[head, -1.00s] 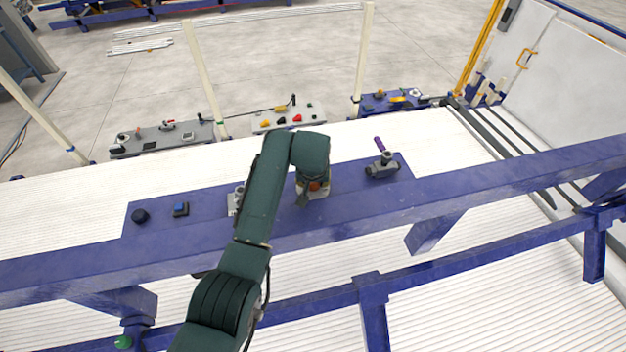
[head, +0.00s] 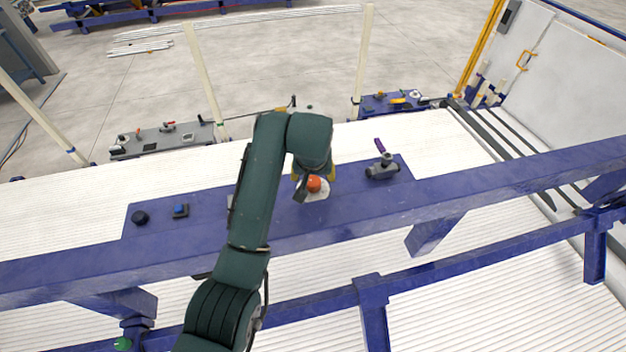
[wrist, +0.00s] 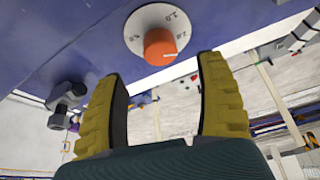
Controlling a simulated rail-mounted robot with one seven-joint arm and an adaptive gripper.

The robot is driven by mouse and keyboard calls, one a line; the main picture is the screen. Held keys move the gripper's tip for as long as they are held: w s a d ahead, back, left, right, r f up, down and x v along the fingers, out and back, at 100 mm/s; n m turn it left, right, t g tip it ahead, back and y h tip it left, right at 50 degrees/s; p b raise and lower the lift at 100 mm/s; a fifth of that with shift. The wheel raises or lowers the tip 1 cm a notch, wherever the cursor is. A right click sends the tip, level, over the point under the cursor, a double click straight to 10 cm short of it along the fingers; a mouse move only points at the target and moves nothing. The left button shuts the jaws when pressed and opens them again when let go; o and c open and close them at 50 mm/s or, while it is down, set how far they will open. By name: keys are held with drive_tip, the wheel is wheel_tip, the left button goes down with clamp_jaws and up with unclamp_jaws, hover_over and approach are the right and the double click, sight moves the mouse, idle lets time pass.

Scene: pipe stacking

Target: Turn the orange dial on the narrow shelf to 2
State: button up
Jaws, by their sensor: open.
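The orange dial (head: 314,184) stands on a round white plate on the narrow blue shelf. In the wrist view the orange dial (wrist: 160,46) lies just beyond my fingertips, between their lines. Its plate (wrist: 134,22) carries printed numbers, with 1.0 and 2.0 legible. A pale mark shows on the dial's face, toward the right. My gripper (wrist: 162,67) is open, its two yellow fingers wide apart with nothing between them. In the head view my gripper (head: 314,174) is partly hidden by my arm, close to the dial.
The blue shelf (head: 240,225) also bears a black knob (head: 140,217), a blue button (head: 180,210) and a grey valve with a purple handle (head: 382,167). A grey fitting is mostly hidden behind my arm. A blue rail (head: 480,185) runs along the near side.

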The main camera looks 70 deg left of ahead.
drive_tip(key=v, duration=0.4)
drive_tip(key=shift+d+r, duration=0.1)
drive_tip(key=shift+r, duration=0.05)
